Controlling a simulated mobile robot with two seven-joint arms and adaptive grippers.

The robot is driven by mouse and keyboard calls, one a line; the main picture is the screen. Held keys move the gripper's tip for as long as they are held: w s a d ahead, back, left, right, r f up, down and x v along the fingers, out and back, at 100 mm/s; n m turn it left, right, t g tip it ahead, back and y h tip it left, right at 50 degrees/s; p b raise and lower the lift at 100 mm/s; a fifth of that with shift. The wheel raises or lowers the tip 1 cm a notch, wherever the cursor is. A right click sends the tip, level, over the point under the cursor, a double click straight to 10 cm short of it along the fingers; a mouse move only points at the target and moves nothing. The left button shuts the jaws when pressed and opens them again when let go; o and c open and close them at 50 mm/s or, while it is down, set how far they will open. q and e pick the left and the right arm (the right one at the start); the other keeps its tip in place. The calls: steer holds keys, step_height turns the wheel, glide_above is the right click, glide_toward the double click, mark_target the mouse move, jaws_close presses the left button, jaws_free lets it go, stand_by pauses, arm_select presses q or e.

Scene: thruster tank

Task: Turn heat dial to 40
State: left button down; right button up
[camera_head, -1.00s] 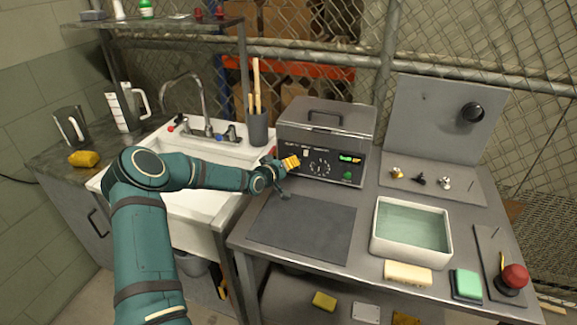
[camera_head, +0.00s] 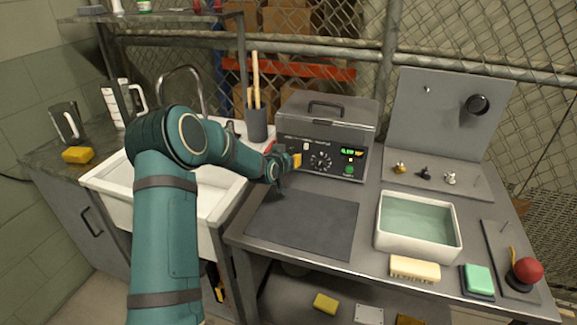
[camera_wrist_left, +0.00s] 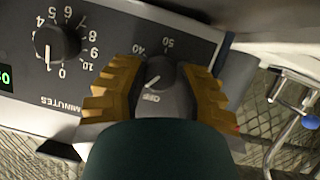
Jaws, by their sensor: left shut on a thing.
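The heat dial (camera_wrist_left: 161,72) is a dark knob on the grey control panel, with OFF, 40 and 50 printed around it in the left wrist view. Its white pointer mark is toward OFF. My left gripper (camera_wrist_left: 160,88) has its yellow fingers on either side of the dial and is shut on it. In the head view my left gripper (camera_head: 296,161) is at the left end of the front panel of the tank (camera_head: 325,127) and hides the heat dial. My right gripper is not in view.
The minutes dial (camera_wrist_left: 57,43) sits beside the heat dial, its pointer near 0. A lit green display (camera_head: 351,152) is farther right. A dark mat (camera_head: 300,225) lies clear in front. A white water basin (camera_head: 418,250) stands right; the sink (camera_head: 210,200) is left.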

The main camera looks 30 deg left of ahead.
arm_select(q)
steer(key=shift+w+d+m+y+b, duration=0.1)
steer(key=shift+d+m+y+b, duration=0.1)
steer(key=shift+m+y+b, duration=0.3)
steer(key=shift+m+y, duration=0.5)
steer(key=shift+m, duration=0.3)
steer(key=shift+r+m+g+y+p, duration=0.1)
steer(key=shift+m+g+y+p, duration=0.3)
steer(key=shift+m+y, duration=0.6)
steer(key=m+y+p, duration=0.1)
steer(key=m, duration=0.1)
steer(key=shift+d+m, duration=0.1)
steer(key=shift+m, duration=0.3)
steer(key=shift+m+t+y, duration=0.3)
steer(key=shift+m+y, duration=1.1)
steer(key=shift+m, duration=0.6)
steer(key=shift+t, duration=0.3)
